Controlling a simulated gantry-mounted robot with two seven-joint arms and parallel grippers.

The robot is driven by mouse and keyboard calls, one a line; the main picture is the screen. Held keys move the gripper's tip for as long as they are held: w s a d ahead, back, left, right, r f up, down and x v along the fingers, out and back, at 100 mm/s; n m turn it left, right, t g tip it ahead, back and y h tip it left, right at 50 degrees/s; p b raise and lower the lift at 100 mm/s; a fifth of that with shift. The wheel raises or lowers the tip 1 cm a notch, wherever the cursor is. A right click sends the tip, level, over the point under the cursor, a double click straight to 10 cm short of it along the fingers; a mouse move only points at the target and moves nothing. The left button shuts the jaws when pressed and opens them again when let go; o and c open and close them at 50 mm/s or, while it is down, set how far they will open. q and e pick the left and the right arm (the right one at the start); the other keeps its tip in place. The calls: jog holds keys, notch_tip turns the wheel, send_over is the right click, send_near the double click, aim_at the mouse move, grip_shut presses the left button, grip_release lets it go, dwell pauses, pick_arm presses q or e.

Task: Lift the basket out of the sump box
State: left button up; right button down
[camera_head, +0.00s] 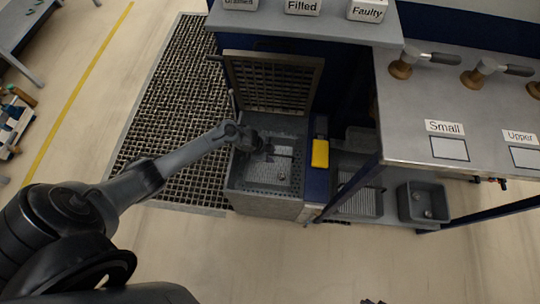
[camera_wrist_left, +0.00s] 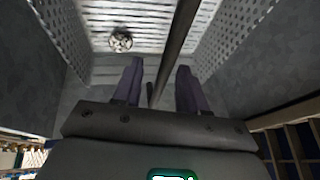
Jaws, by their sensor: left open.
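The sump box (camera_head: 268,207) is a grey open-topped box in the middle of the head view. The basket (camera_head: 240,174), with perforated walls, sits down inside it. Its pierced wall (camera_wrist_left: 225,35) and slatted floor (camera_wrist_left: 150,13) show in the left wrist view. My left gripper (camera_head: 268,150) reaches down into the box from the left. In the wrist view its two fingers (camera_wrist_left: 157,85) are apart, and a dark bar (camera_wrist_left: 178,40), seemingly the basket's handle, runs between them without visible grip. Small dark tips at the head view's bottom edge may be my right gripper (camera_head: 372,301).
A raised grated lid (camera_head: 275,83) stands behind the box. A yellow block (camera_head: 320,153) is right of it. A round metal piece (camera_wrist_left: 120,41) lies in the basket. A bench (camera_head: 440,90) with labels is at right, a small grey bin (camera_head: 423,203) below. The front floor is clear.

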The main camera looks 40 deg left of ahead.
pick_arm(q)
jog(key=b+x, duration=0.1)
jog(key=x, duration=0.1)
jog(key=shift+w+f, duration=0.25)
jog(key=shift+f, duration=0.25)
dwell(0.6)
grip_shut()
